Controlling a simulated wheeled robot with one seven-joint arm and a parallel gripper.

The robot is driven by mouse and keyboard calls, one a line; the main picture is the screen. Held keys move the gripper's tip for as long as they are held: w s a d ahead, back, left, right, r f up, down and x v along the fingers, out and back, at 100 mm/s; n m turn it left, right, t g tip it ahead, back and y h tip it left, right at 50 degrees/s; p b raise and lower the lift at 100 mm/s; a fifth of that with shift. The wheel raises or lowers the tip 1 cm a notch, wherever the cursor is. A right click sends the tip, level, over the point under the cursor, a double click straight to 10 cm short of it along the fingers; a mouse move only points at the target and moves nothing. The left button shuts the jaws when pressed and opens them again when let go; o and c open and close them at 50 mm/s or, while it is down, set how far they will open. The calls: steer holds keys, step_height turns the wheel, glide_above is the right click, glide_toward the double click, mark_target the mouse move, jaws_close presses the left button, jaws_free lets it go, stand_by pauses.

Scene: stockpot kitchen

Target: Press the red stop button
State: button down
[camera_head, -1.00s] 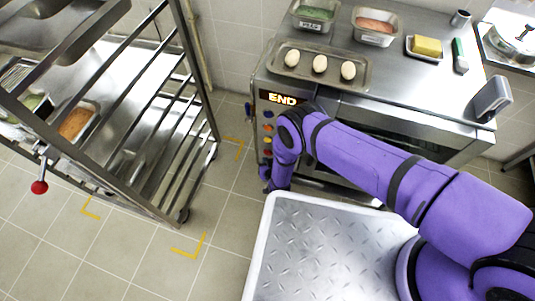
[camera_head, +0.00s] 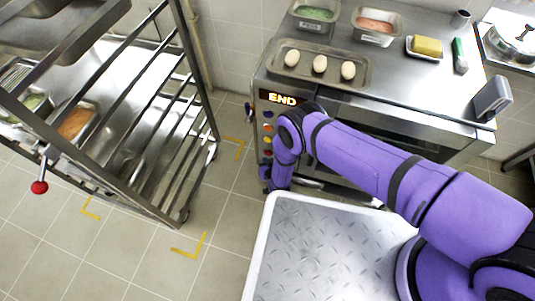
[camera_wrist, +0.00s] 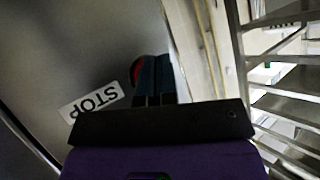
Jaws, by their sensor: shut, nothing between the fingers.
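In the wrist view the red stop button (camera_wrist: 136,72) shows as a thin red and dark edge, mostly hidden behind my fingers. A white STOP label (camera_wrist: 92,103), upside down in this view, is on the grey panel beside it. My gripper (camera_wrist: 154,66) is shut and empty, with its fingertips over the button. I cannot tell whether they touch it. In the head view my purple arm reaches down to the front left of the oven (camera_head: 400,118) and hides the stop button and my fingers. The oven's display (camera_head: 282,98) reads END.
A tray with three egg-shaped pale items (camera_head: 320,64) lies on the oven top, with food containers behind it. A metal rack (camera_head: 150,130) stands at the left, with a red-knobbed lever (camera_head: 39,187). Tiled floor (camera_head: 215,225) is free between the rack and my base.

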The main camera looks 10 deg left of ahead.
steer(key=shift+w, duration=0.1)
steer(key=shift+w, duration=0.3)
steer(key=shift+w, duration=0.45)
stand_by(0.7)
steer(key=shift+s, duration=0.85)
steer(key=shift+s+a, duration=0.2)
steer(key=shift+s, duration=2.3)
